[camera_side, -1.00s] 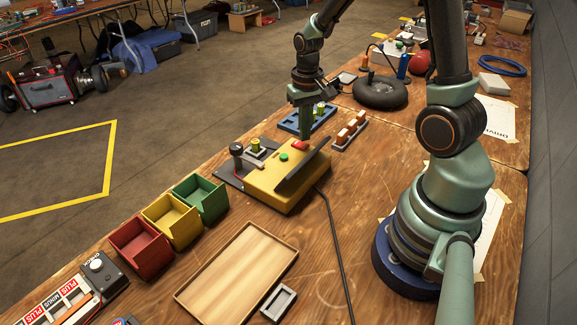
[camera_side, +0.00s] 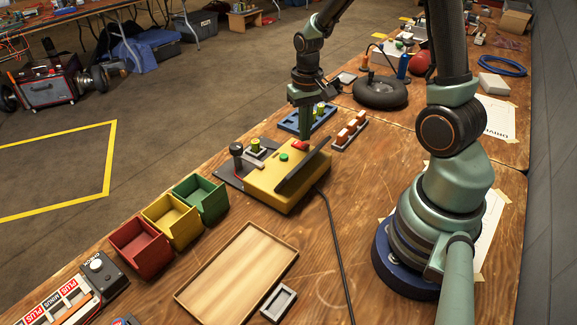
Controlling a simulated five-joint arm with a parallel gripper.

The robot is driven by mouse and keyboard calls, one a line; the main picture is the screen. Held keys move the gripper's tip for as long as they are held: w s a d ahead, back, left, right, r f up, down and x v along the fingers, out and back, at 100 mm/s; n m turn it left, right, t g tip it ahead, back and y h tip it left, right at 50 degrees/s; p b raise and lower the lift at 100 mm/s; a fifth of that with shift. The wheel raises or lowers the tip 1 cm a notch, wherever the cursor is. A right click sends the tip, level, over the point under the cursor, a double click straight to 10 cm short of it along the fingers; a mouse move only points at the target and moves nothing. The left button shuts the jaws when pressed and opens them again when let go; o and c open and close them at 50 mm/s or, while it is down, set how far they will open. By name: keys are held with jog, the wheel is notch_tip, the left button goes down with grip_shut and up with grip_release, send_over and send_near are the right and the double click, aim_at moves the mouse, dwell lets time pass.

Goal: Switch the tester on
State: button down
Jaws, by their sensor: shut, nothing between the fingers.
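The yellow tester box (camera_side: 262,184) stands on the wooden bench in the middle of the view. It has a green round button or lamp (camera_side: 283,157), a red part (camera_side: 301,146) near its far end and a dark slanted panel (camera_side: 300,174) along its right side. A black cable runs from it toward the front. My gripper (camera_side: 305,137) is shut and empty, pointing down right at the red part. I cannot tell whether the fingertips touch it. The red part is partly hidden by the fingers, and its setting is too small to tell.
A black-knobbed post (camera_side: 237,152) and a small cell holder (camera_side: 255,148) are left of the tester. A blue rack (camera_side: 292,122) and a grey rack with orange-white pieces (camera_side: 350,130) stand behind. Green (camera_side: 202,198), yellow (camera_side: 171,219) and red bins (camera_side: 140,246) and a wooden tray (camera_side: 222,295) are nearer.

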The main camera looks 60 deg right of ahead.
aim_at(304, 145)
jog(key=shift+f, duration=0.95)
dwell(0.6)
jog(key=shift+r, duration=3.55)
jog(key=shift+r, duration=0.1)
jog(key=s+a+r+n+t, duration=0.2)
jog(key=a+r+n, duration=0.1)
jog(key=a+r, duration=0.2)
jog(key=s+a+r+n+t, duration=0.3)
jog(key=a+r, duration=0.3)
jog(key=r, duration=0.1)
jog(key=shift+s+a+t, duration=0.25)
jog(key=shift+t, duration=0.05)
